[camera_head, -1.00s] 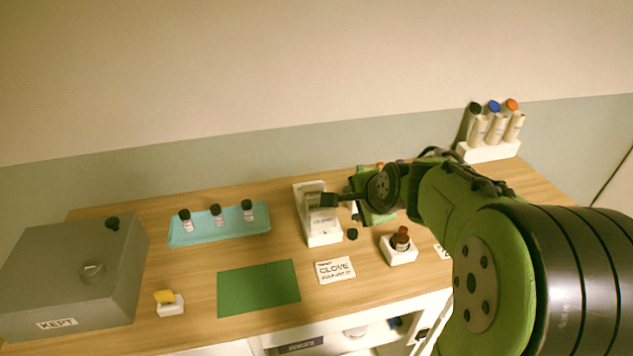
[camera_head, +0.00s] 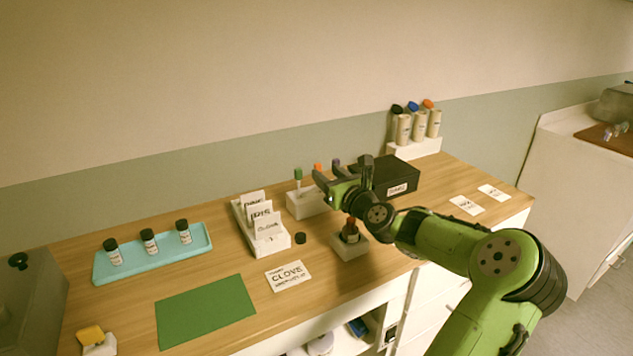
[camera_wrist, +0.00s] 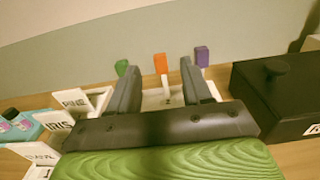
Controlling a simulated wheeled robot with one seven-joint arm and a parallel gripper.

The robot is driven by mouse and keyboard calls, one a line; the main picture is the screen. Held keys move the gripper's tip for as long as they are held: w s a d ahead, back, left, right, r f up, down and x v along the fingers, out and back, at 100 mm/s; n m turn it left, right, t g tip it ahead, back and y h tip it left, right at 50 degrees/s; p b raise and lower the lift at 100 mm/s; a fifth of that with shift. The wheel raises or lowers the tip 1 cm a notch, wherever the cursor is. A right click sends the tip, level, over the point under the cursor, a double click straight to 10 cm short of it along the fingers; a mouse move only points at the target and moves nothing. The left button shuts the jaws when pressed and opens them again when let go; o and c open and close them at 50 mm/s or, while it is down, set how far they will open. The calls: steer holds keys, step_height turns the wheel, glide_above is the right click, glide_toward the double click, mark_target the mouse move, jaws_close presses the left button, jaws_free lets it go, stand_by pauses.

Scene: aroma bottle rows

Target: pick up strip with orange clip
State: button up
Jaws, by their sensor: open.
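The strip with the orange clip (camera_wrist: 161,64) stands upright in a white holder (camera_head: 303,206), between a strip with a green clip (camera_head: 298,174) and one with a purple clip (camera_wrist: 202,56). In the head view the orange clip (camera_head: 318,167) shows just left of my gripper (camera_head: 342,170), which partly hides the holder. In the wrist view my gripper (camera_wrist: 158,70) is open and empty, its fingers pointing toward the holder. The orange clip appears between the two fingertips, seemingly beyond them. The lower strip is pale and hard to make out.
A black box (camera_head: 392,178) stands close right of the holder. A white card rack (camera_head: 262,238) stands left. A brown bottle (camera_head: 350,232) sits in a white block below my wrist. A teal tray (camera_head: 205,240) and green mat (camera_head: 205,311) lie farther left.

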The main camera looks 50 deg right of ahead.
mark_target(319, 166)
steer(key=x, duration=0.6)
steer(key=shift+a+b, duration=0.1)
steer(key=shift+b, duration=0.3)
steer(key=shift+s, duration=0.1)
steer(key=shift+c, duration=0.6)
jaws_close()
